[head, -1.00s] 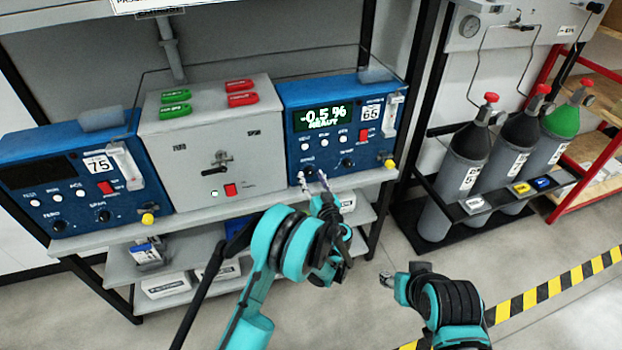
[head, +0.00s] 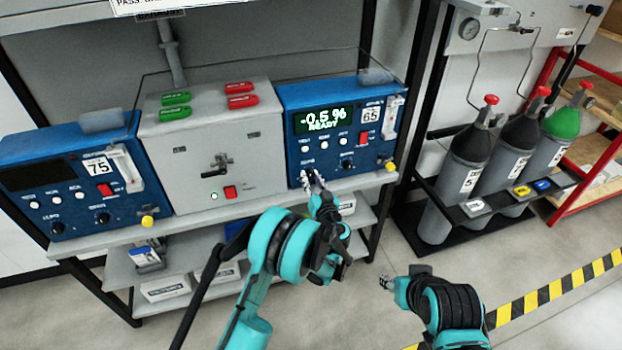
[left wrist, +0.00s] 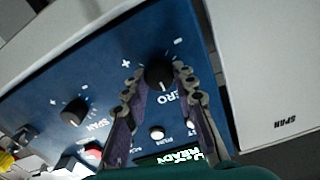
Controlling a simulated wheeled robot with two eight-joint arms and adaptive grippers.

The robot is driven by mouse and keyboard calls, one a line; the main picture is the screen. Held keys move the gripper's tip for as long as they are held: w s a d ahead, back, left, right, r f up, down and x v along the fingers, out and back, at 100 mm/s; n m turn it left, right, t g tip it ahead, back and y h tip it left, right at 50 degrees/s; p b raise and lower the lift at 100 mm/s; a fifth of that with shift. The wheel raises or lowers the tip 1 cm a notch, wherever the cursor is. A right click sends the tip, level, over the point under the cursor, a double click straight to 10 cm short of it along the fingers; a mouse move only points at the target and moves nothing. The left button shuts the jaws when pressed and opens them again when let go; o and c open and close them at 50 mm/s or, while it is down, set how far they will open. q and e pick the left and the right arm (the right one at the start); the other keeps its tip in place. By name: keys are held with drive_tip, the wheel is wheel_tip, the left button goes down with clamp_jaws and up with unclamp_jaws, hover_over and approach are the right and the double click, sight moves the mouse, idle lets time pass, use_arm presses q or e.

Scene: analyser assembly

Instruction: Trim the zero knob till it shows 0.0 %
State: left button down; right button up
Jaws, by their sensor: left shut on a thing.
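The blue analyser marked 65 (head: 290,118) stands at the right end of the bench. Its green display (head: 323,119) reads -0.5 % with READY below. My left gripper (head: 313,181) is at the lower left of its panel. In the left wrist view, the black zero knob (left wrist: 160,74) sits between the two fingertips of the left gripper (left wrist: 157,84), which are shut on its sides. The fingers partly cover the ZERO label. The span knob (left wrist: 75,113) is apart from the fingers. My right gripper (head: 387,283) hangs in front of the bench, too small to tell its opening.
A grey box (head: 190,158) with red and green tags stands left of the analyser. Another blue analyser marked 75 (head: 75,158) is at the far left. Gas cylinders (head: 462,175) stand in a rack at right. The floor before the rack is clear.

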use_arm(q)
drive_tip(key=m, duration=1.2)
drive_tip(key=shift+m, duration=0.3)
idle(0.3)
drive_tip(key=c, duration=1.2)
unclamp_jaws()
drive_tip(key=v, duration=1.2)
